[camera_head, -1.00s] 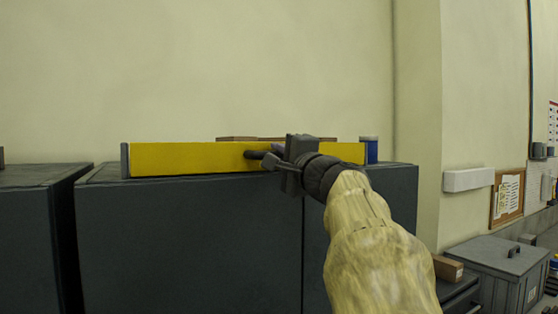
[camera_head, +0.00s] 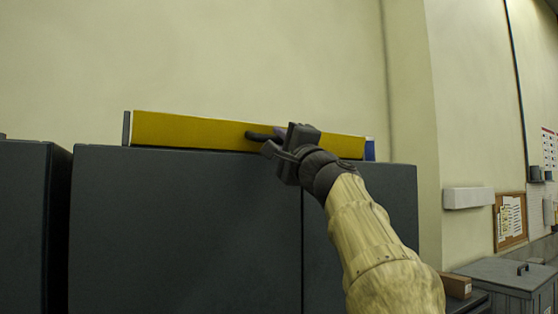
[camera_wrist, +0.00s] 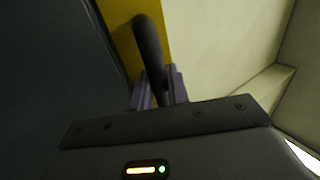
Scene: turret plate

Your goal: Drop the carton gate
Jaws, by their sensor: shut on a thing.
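The carton gate is a long yellow panel (camera_head: 200,131) standing along the front top edge of a dark grey cabinet (camera_head: 180,220). A dark handle (camera_head: 262,135) sticks out from its face. My gripper (camera_head: 275,146) is shut on this handle, right of the panel's middle. In the wrist view the dark handle (camera_wrist: 148,45) runs between the two fingers (camera_wrist: 160,92), with the yellow panel (camera_wrist: 125,35) behind it. What lies behind the panel is hidden.
Another dark cabinet (camera_head: 25,220) stands at the left with a narrow gap between. A pale wall rises behind. A white box (camera_head: 468,198) hangs on the wall at right, above a small brown carton (camera_head: 456,286) and a grey lidded bin (camera_head: 510,276).

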